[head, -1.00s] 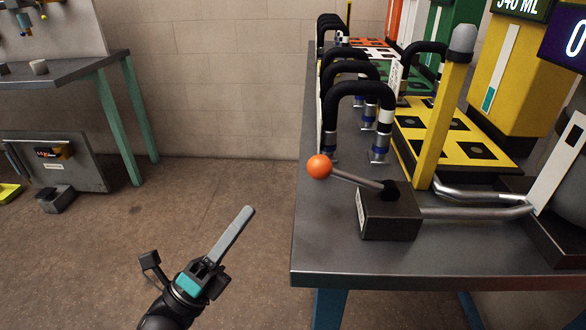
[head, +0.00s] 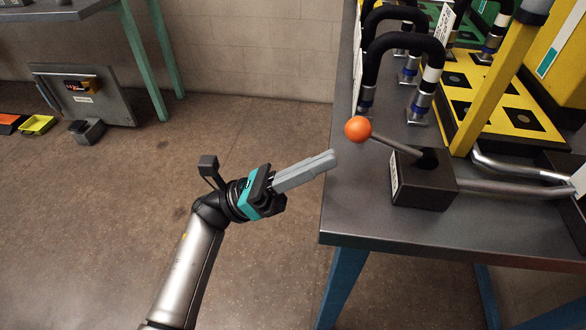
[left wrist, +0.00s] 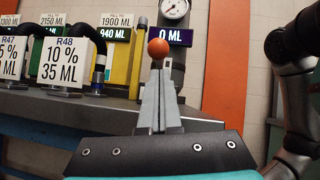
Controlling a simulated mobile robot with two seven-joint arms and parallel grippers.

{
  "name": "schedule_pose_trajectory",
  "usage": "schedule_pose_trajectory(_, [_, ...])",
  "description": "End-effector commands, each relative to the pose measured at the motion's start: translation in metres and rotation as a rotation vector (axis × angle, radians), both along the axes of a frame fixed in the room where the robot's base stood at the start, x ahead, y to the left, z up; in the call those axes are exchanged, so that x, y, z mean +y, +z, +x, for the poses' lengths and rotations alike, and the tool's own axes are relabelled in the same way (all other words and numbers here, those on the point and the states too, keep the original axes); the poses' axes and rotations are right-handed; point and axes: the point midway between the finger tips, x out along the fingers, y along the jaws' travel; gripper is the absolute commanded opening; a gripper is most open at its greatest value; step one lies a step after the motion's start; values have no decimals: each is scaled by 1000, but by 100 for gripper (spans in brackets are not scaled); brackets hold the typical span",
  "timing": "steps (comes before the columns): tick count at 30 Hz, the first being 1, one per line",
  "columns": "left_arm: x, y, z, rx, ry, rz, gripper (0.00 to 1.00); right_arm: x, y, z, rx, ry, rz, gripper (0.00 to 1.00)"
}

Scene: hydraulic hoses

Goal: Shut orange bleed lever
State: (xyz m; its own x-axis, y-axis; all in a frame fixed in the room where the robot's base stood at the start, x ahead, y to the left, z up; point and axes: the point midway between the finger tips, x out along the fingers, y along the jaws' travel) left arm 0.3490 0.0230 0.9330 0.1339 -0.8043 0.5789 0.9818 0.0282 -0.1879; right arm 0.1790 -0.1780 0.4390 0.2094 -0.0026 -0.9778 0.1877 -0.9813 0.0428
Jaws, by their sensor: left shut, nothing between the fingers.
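The orange ball (head: 357,129) tips the bleed lever (head: 396,146), a grey rod rising to the left from a dark block (head: 424,185) near the table's front left corner. My left gripper (head: 333,158) is shut and empty, its fingers pointing at the ball from the left and a little below it in the head view. A small gap shows between fingertips and ball. In the left wrist view the ball (left wrist: 158,48) appears just beyond the fingertips (left wrist: 159,70), and hides most of the lever rod. My right gripper is out of view.
Black hose loops (head: 400,60) stand behind the lever, beside a yellow tray (head: 496,95) and a yellow post (head: 500,75). Metal pipes (head: 520,180) run right from the block. The left wrist view shows a gauge (left wrist: 174,8) and a 0 ML display (left wrist: 172,37).

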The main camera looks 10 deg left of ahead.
Motion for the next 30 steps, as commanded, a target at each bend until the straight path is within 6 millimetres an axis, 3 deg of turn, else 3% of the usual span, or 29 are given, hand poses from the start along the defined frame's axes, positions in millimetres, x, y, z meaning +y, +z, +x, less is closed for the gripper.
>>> schedule_pose_trajectory(9, [-22, 16, 4, 2, 0, -1, 0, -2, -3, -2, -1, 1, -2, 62])
schedule_pose_trajectory(25, [-22, 18, 4, 2, -1, 13, 0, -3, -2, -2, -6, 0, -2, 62])
schedule_pose_trajectory(30, [-22, 22, 4, 1, -1, 41, 0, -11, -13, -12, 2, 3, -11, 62])
